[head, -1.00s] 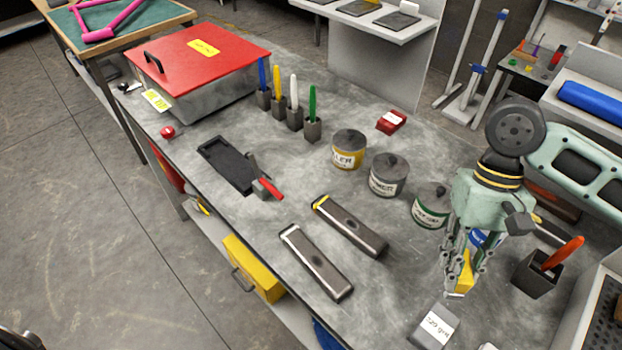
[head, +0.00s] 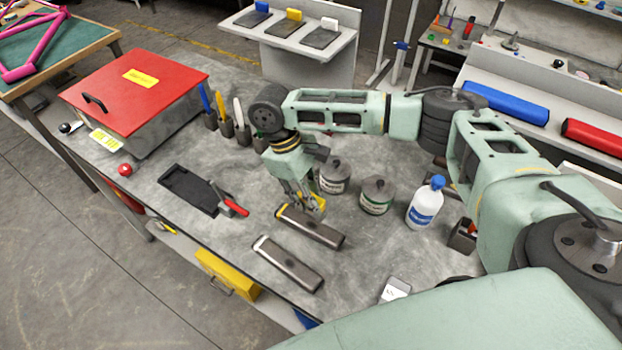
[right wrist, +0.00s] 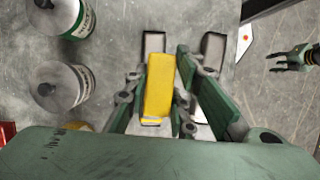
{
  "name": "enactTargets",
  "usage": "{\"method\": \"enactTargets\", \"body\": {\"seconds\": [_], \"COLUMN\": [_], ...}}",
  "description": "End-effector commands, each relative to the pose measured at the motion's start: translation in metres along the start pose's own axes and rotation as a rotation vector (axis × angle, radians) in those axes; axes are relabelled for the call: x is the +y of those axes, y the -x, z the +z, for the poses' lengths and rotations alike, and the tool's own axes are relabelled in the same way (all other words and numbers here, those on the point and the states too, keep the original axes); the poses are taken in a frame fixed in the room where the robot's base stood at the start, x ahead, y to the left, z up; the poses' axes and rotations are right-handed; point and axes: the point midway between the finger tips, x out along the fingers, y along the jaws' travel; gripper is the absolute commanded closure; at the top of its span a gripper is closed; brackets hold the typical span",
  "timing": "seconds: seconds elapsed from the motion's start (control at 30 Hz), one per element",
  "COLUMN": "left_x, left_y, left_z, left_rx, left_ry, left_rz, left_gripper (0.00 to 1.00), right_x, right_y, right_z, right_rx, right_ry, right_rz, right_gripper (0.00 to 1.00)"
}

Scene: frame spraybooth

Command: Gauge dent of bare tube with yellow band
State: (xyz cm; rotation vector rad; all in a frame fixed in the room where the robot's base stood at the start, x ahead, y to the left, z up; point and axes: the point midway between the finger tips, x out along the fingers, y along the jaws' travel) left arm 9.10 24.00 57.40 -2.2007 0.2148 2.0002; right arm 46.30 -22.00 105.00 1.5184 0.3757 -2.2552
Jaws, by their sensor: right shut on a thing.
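The bare tube with the yellow band (head: 312,228) lies on the grey bench in the head view, its band at the upper-left end. A similar tube with a pale band (head: 288,264) lies beside it, nearer the front edge. I cannot tell whether the gauge touches the tube. In the right wrist view the gauge hides part of the tube (right wrist: 153,42). My left gripper (right wrist: 291,60) shows at that view's right edge, fingers apart and empty.
Labelled cans (head: 377,194) and a white bottle (head: 425,203) stand right of the tubes. A black tray (head: 188,190) and a red-handled tool (head: 232,205) lie to the left. A red-lidded box (head: 135,90) and marker holders stand farther back.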

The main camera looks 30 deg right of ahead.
Motion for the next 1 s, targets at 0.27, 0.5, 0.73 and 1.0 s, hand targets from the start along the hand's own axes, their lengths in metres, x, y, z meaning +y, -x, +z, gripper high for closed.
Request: {"method": "enactTargets", "body": {"seconds": [0.27, 0.5, 0.73, 1.0], "left_x": [0.009, 0.009, 0.007, 0.006], "left_y": [0.01, -0.003, -0.021, -0.043], "left_z": [-0.003, 0.0, 0.003, 0.005], "left_rx": [0.001, -0.001, -0.002, -0.003], "left_ry": [0.004, 0.002, 0.0, -0.001], "left_rz": [0.011, 0.01, 0.007, 0.006], "left_gripper": [0.6, 0.6, 0.6, 0.6], "right_x": [0.008, 0.008, 0.008, 0.008], "right_y": [-0.002, -0.012, -0.027, -0.043], "right_z": [-0.003, -0.007, -0.013, -0.02], "right_rx": [-0.01, -0.008, -0.008, -0.008], "right_ry": [0.056, 0.055, 0.054, 0.053], "right_rz": [0.028, 0.029, 0.028, 0.029], "right_gripper": [1.0, 1.0, 1.0, 1.0]}}
